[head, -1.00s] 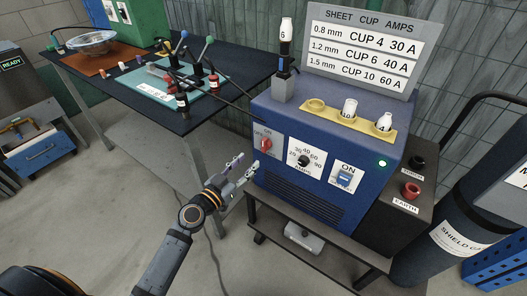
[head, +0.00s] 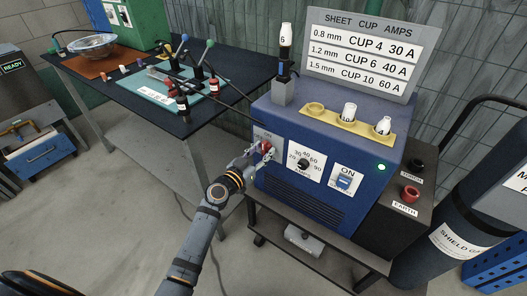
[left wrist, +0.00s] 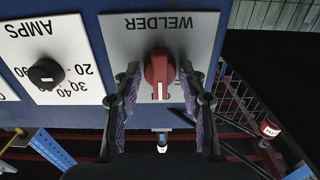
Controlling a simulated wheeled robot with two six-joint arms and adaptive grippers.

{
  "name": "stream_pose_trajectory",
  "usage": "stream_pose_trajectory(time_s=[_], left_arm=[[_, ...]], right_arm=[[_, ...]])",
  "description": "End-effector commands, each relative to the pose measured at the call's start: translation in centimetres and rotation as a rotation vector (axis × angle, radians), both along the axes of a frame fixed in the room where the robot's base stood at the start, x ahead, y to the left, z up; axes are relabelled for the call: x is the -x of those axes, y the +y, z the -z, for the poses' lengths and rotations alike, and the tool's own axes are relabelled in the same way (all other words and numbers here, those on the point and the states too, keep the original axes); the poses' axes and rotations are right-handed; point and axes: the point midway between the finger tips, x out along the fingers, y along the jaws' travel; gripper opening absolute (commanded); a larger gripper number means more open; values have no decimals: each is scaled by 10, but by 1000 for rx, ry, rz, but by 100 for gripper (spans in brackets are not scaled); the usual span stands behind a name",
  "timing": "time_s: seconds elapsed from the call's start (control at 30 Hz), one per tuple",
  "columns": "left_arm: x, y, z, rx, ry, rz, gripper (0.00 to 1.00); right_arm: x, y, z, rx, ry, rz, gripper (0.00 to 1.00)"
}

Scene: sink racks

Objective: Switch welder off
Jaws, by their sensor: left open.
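The blue welder (head: 318,150) stands on a dark cart. Its red rotary switch (head: 265,147) is at the upper left of the front panel. In the left wrist view the red switch (left wrist: 159,74) sits on a white plate marked WELDER (left wrist: 200,45), which appears upside down. My left gripper (head: 262,155) is at the switch; in the left wrist view its open fingers (left wrist: 158,90) stand one on each side of the knob, with small gaps visible. The green lamp (head: 381,167) on the welder is lit. My right gripper is out of view.
Beside the switch are the AMPS dial (head: 304,163) and a blue ON rocker (head: 344,182). A yellow cup holder (head: 345,122) is on top of the welder. A dark workbench (head: 215,95) stands at the left, a gas cylinder (head: 455,215) at the right.

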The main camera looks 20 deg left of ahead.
Motion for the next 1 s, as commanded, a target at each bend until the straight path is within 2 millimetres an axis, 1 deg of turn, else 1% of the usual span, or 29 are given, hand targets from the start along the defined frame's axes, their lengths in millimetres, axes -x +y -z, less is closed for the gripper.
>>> stream_pose_trajectory(time_s=[0.03, 0.07, 0.3, 0.33, 0.37, 0.47, 0.53, 0.7, 0.8, 0.9, 1.0], left_arm=[[0, 0, 0, 0, 0, 0, 42], [0, 0, 0, 0, 0, 0, 39], [0, 0, 0, 0, 0, 0, 6], [0, 0, 0, 0, 0, 0, 2], [0, 0, 0, 0, 0, 0, 0], [0, 0, -1, 30, 11, 0, 0], [0, 0, -2, 135, 49, 0, 0], [0, 0, -3, 541, 197, 0, 0], [0, 0, -2, 731, 266, 0, 0], [0, 0, -1, 829, 301, 0, 0], [0, 0, 0, 852, 309, 0, 0]], right_arm=[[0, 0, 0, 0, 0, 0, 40], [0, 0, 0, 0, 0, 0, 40], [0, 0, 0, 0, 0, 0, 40], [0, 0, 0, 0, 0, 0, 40], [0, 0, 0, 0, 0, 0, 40], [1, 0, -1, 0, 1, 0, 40], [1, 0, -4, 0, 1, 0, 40], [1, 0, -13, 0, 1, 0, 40], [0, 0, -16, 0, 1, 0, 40], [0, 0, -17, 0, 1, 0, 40], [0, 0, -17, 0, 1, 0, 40]])
